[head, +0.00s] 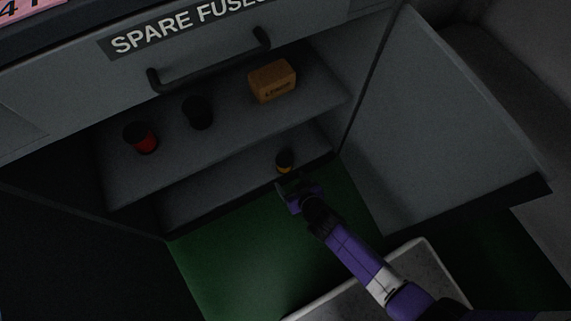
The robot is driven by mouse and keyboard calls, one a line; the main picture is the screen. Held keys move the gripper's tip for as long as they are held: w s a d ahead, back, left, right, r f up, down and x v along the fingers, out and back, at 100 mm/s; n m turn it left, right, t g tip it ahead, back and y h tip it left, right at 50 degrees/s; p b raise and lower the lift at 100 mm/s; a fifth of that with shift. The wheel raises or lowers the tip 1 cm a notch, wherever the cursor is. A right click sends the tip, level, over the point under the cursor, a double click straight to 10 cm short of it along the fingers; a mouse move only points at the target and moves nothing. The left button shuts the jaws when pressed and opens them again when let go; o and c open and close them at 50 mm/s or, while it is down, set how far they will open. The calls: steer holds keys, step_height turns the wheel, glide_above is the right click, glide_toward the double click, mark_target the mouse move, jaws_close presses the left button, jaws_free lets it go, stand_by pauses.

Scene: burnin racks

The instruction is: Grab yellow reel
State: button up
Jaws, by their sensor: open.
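A small reel with a dark top and a yellow side (285,161) stands on the lower shelf (230,191) of the open cabinet, towards its right end. My purple arm reaches in from the lower right. My gripper (284,182) is open and just in front of the yellow reel, at the shelf's front edge. Its fingers are dark and small in this view. I cannot tell whether they touch the reel or how far around it they are.
The upper shelf (225,137) holds a red reel (141,138), a black reel (198,113) and a brown box (272,81). An open door (440,130) stands at the right. A drawer with a handle (210,66) is above. A grey-rimmed tray (415,246) is below my arm.

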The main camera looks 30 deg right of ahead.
mark_target(284, 165)
steer(key=shift+m+h, duration=0.6)
steer(key=shift+h, duration=0.1)
steer(key=w, duration=0.1)
steer(key=w+b, duration=0.2)
steer(key=w, duration=0.1)
steer(key=shift+d, duration=0.25)
steer(key=shift+w+d+r+t+h, duration=0.15)
steer(key=shift+w+r+t+h, duration=0.2)
steer(key=shift+w, duration=0.2)
steer(key=shift+w+f+b, duration=0.1)
steer(key=shift+w+b, duration=0.2)
steer(key=shift+b, duration=0.1)
steer(key=shift+b+x, duration=1.4)
steer(key=shift+x, duration=2.15)
steer(key=shift+s+d+f, duration=0.1)
steer(key=shift+d+f, duration=0.05)
steer(key=shift+d, duration=0.05)
steer(key=shift+c, duration=0.4)
jaws_close()
